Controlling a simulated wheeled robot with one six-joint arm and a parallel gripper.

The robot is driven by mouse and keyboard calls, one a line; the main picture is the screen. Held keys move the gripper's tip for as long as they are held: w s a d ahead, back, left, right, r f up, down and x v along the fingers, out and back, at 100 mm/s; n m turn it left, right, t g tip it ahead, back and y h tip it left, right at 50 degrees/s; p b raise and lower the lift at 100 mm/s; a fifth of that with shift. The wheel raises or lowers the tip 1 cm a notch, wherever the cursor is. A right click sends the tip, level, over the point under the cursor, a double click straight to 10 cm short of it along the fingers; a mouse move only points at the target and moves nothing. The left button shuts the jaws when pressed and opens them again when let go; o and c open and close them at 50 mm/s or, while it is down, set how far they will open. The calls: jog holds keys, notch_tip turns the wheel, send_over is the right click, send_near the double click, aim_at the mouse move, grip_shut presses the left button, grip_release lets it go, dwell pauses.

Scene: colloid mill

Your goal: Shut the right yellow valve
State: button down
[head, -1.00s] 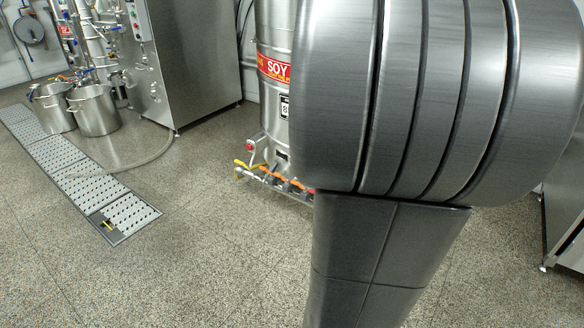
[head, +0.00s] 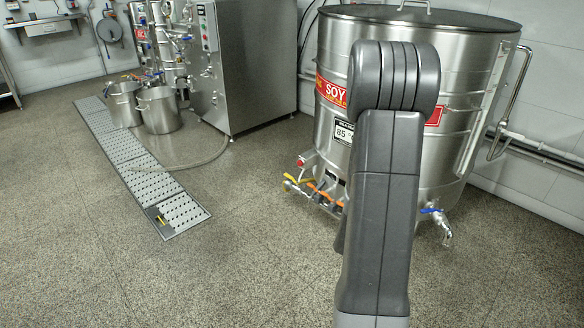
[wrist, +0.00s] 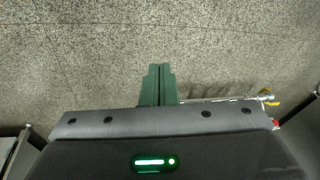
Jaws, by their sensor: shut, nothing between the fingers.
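A yellow valve handle (head: 291,179) shows in the head view at the left end of low pipework by the foot of a big steel tank (head: 460,110). More of this pipework, with orange parts, runs right until my arm hides it. I cannot tell which is the right yellow valve. My gripper (wrist: 159,68) shows in the wrist view with its green fingers shut and empty, over bare floor, left of the yellow handles and apart from them.
A blue-handled tap (head: 438,216) sits low on the tank's right side. A perforated floor drain (head: 130,157) and two steel pots (head: 160,110) are at the left, near a steel cabinet (head: 240,70). The speckled floor in front is clear.

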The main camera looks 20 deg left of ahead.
jog(key=a+f+m+t+h+p, duration=0.1)
jog(key=a+f+p, duration=0.5)
jog(key=f, duration=0.6)
jog(key=shift+w+a+m+h, duration=0.2)
jog(key=shift+a+m+h, duration=0.4)
jog(key=shift+a+h, duration=0.35)
jog(key=shift+w+a+r, duration=0.1)
jog(key=shift+a, duration=0.05)
